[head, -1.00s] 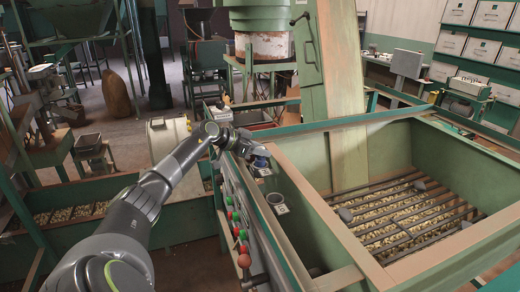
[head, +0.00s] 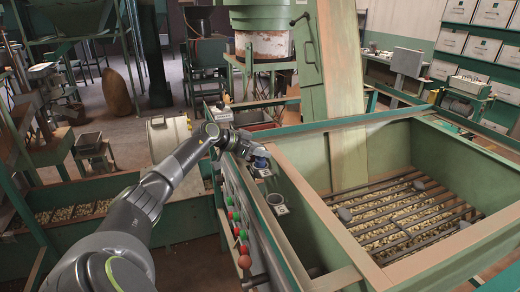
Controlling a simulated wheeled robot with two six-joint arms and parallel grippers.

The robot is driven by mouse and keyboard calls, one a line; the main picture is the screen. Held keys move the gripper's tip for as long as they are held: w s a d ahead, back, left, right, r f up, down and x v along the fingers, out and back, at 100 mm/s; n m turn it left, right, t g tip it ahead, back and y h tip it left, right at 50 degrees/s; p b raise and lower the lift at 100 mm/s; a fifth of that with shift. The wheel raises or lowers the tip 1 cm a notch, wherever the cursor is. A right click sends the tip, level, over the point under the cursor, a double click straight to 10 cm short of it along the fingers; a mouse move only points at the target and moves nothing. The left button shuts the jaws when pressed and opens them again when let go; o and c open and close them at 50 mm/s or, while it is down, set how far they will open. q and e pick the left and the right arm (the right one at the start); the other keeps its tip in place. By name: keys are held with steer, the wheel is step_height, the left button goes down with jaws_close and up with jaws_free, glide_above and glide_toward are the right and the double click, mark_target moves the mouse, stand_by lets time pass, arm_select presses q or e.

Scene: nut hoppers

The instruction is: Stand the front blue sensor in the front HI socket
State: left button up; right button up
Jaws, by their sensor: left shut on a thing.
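My left gripper (head: 250,149) reaches over the control panel on the near side of the hopper. It is shut on a small blue sensor (head: 261,162). The sensor is just above or in a socket with a pale plate (head: 263,173) on the ledge; I cannot tell whether it touches. A second socket (head: 277,203), a dark grey cup on a pale plate, stands closer to me on the same ledge and looks empty. The socket labels are too small to read. My right gripper is not in view.
The green hopper (head: 370,140) with a bar grate (head: 410,213) over nuts lies to the right. Red and green buttons (head: 240,234) line the panel below the ledge.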

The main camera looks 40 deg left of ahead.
arm_select(q)
steer(key=shift+f, duration=0.55)
steer(key=o, duration=0.7)
steer(key=shift+o, duration=0.2)
steer(key=shift+p+v, duration=0.85)
steer(key=shift+p, duration=0.05)
steer(key=p+v, duration=0.6)
steer(key=v, duration=0.1)
steer(key=shift+w+r, duration=0.1)
steer(key=shift+r, duration=0.05)
steer(key=shift+p+v, duration=0.45)
steer(key=shift+v, duration=0.75)
